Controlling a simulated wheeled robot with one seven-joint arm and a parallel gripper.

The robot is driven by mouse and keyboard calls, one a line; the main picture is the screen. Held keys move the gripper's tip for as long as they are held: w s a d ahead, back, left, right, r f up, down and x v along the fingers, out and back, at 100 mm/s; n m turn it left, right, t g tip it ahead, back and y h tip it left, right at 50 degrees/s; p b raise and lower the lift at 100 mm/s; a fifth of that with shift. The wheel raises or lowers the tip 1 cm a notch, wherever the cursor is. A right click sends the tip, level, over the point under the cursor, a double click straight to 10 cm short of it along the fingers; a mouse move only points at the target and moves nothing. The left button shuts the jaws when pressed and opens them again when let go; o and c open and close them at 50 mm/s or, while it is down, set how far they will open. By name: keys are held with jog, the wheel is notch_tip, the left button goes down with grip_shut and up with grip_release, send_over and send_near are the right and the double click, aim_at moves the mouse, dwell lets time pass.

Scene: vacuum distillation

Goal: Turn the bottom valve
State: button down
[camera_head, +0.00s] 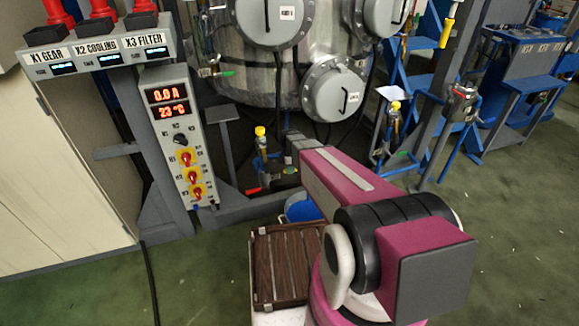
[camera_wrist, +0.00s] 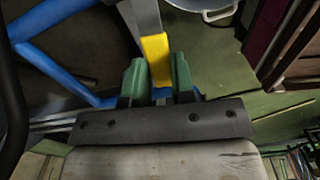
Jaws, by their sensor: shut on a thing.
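In the wrist view, a valve handle (camera_wrist: 155,48) with a yellow end on a grey bar reaches down between the fingers. My gripper (camera_wrist: 158,76) has green fingers, one on each side of the yellow end, and is shut on it. In the head view, blue valve fittings with a yellow knob (camera_head: 260,131) and a red lever (camera_head: 253,190) stand below the tank. My arm reaches in beside them. My fingertips are not clear in that view, so I cannot tell there which fitting the held handle belongs to.
The large steel tank (camera_head: 270,75) stands above the valve area. A control panel (camera_head: 178,135) is at the left. A brown slatted crate (camera_head: 258,275) sits beside my arm. A blue container (camera_head: 300,207) is on the floor below. Blue frame tubes (camera_wrist: 50,60) run close to the gripper.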

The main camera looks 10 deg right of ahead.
jog(key=shift+s+n, duration=0.55)
jog(key=shift+n, duration=0.35)
jog(key=shift+d, duration=0.1)
jog(key=c, duration=1)
grip_release()
jog(key=shift+o, duration=0.2)
notch_tip(320, 180, up, 11)
